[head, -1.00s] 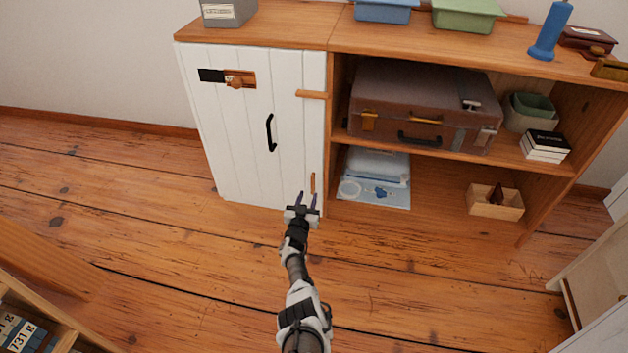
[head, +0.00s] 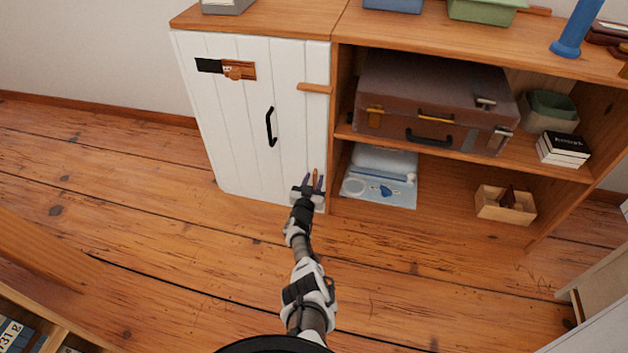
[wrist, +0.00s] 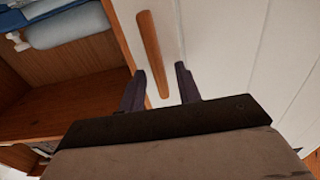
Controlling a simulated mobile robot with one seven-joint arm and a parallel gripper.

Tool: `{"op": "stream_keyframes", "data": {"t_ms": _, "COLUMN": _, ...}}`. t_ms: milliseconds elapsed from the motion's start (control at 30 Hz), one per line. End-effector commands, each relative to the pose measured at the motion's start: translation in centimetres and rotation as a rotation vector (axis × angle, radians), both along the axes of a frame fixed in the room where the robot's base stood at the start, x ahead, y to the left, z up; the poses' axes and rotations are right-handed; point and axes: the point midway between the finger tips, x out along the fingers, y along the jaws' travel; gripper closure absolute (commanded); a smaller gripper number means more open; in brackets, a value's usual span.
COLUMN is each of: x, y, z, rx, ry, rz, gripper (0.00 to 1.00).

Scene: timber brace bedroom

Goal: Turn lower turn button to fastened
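The lower turn button (wrist: 153,50) is a small wooden bar near the bottom right edge of the white cabinet door (head: 235,130). In the wrist view it lies along the door edge, with its near end between my fingertips. In the head view it stands roughly upright, partly hidden by my gripper (head: 314,184). My gripper (wrist: 160,82) is open, one finger on each side of the bar; I cannot tell whether either finger touches it. The upper turn button (head: 314,88) lies horizontal across the door's right edge.
A black handle (head: 271,127) and a wooden latch (head: 238,70) are on the door. Open shelves (head: 462,157) to the right hold a brown suitcase (head: 430,95), folded bedding (head: 380,180) and a wooden box (head: 505,206). The floor before the cabinet is clear.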

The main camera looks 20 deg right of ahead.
Motion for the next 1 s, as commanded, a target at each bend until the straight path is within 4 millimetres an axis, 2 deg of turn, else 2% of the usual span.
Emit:
{"op": "stream_keyframes", "data": {"t_ms": 100, "x": 0.01, "y": -0.01, "z": 0.02, "rx": 0.000, "ry": 0.000, "rz": 0.000, "gripper": 0.66}}
{"op": "stream_keyframes", "data": {"t_ms": 367, "x": 0.01, "y": -0.01, "z": 0.02, "rx": 0.000, "ry": 0.000, "rz": 0.000, "gripper": 1.00}}
{"op": "stream_keyframes", "data": {"t_ms": 733, "x": 0.06, "y": 0.08, "z": 0.01, "rx": -0.023, "ry": 0.016, "rz": 0.000, "gripper": 1.00}}
{"op": "stream_keyframes", "data": {"t_ms": 1000, "x": 0.17, "y": 0.33, "z": -0.11, "rx": -0.134, "ry": 0.092, "rz": -0.001, "gripper": 1.00}}
